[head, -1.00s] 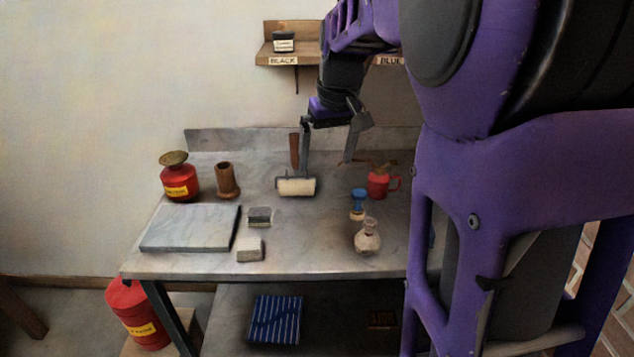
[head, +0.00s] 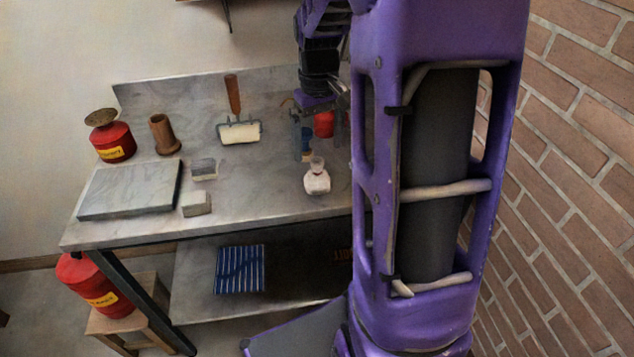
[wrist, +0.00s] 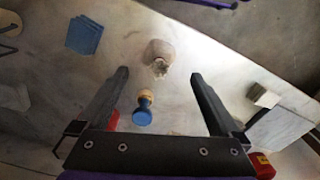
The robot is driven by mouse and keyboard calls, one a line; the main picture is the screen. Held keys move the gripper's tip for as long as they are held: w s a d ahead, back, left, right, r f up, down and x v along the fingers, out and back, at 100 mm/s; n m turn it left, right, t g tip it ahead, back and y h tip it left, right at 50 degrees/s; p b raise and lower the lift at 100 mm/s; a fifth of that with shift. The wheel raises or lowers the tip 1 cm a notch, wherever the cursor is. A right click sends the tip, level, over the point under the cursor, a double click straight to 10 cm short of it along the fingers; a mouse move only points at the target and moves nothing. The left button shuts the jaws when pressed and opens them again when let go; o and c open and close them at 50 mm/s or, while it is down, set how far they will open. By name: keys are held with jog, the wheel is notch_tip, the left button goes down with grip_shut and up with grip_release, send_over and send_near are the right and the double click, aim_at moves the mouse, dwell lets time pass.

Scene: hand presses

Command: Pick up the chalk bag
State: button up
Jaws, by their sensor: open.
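The chalk bag (head: 317,179) is a small pale pouch with a gathered neck. It stands on the bench top near the front edge. In the wrist view the chalk bag (wrist: 160,50) lies just beyond the fingertips, roughly centred between them. My gripper (wrist: 158,76) is open and empty, with its two dark fingers spread wide. In the head view my gripper (head: 318,128) hangs above the bench behind the bag, partly hidden by my arm.
A blue-handled tool (wrist: 143,110) stands between my fingers, close to the bag. A red mug (head: 324,124) is behind it. Two small blocks (head: 197,204), a stone slab (head: 130,190) and a roller (head: 240,132) lie left. Bench around the bag's front and left is clear.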

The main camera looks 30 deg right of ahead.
aim_at(317, 171)
jog(key=f, duration=0.3)
jog(key=f+b, duration=0.1)
jog(key=f, duration=0.4)
jog(key=shift+w+f, duration=0.35)
jog(key=shift+f, duration=0.05)
jog(key=shift+c, duration=0.3)
jog(key=c, duration=1.2)
jog(key=shift+r, duration=0.15)
notch_tip(317, 171, up, 10)
jog(key=shift+f+p, duration=0.1)
jog(key=shift+p, duration=0.6)
